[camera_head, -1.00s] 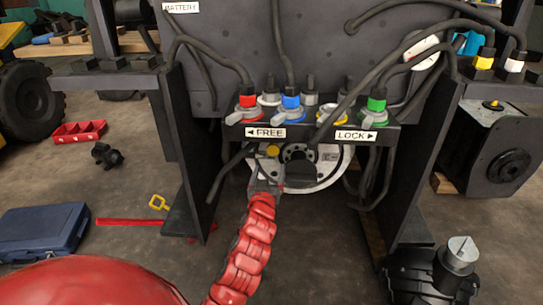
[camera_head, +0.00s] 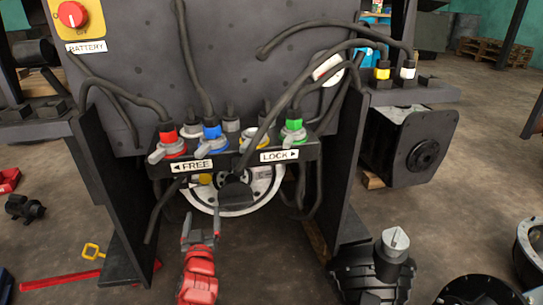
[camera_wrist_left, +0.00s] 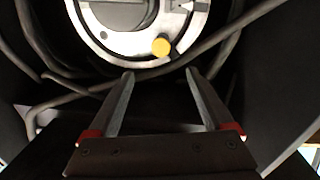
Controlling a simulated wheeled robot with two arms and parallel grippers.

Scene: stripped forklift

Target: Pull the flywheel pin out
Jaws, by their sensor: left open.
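The flywheel (camera_head: 262,190) is a pale metal disc low in the bay between two dark uprights. A round yellow knob, apparently the flywheel pin's head (camera_wrist_left: 161,47), sits on its lower rim in the left wrist view. It also shows small and partly hidden in the head view (camera_head: 206,178). My left gripper (camera_head: 202,222) is open and empty below the flywheel. In the wrist view its fingertips (camera_wrist_left: 159,74) stand apart, with the yellow knob just beyond and between them, not touching. My right gripper is not in view.
A valve bar with coloured levers and a FREE label (camera_head: 191,166) and LOCK label (camera_head: 279,156) overhangs the flywheel. Black hoses (camera_wrist_left: 215,40) hang around the bay and cross near the fingertips. A black unit with a silver top (camera_head: 397,240) stands at right.

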